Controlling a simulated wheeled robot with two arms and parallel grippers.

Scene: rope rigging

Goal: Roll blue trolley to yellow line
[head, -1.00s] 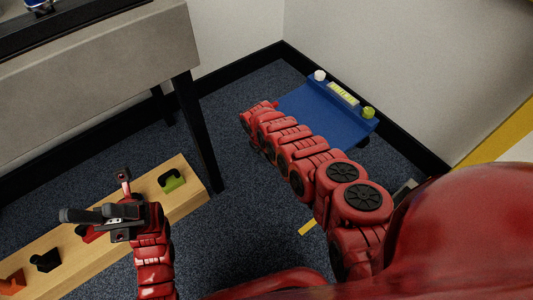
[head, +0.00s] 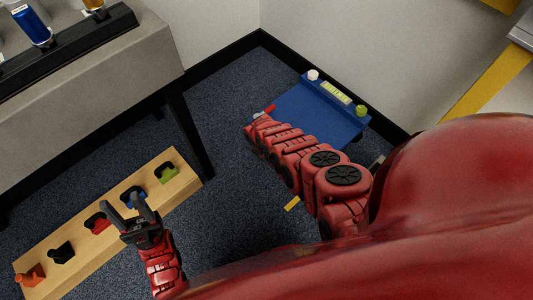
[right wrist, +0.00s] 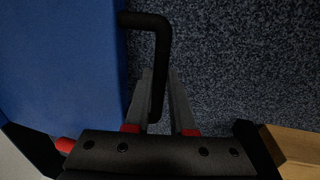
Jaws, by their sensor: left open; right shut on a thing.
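The blue trolley (head: 300,112) stands on the carpet near the wall corner in the head view. It has a white knob, a yellow-green knob and a label along its far edge. Its blue side (right wrist: 60,70) fills the left of the right wrist view. My right gripper (right wrist: 160,85) is shut on the trolley's black cranked handle (right wrist: 145,20). My right arm covers the trolley's near left part in the head view. A short piece of yellow line (head: 292,203) shows on the floor beside my right arm; the rest is hidden. My left gripper (head: 126,202) is open and empty above a wooden board.
The wooden board (head: 190,185) with several coloured pieces lies at the left. A grey table (head: 95,75) with a dark leg (head: 192,130) stands behind it. Walls close in behind the trolley. Carpet (head: 235,210) is clear between board and right arm.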

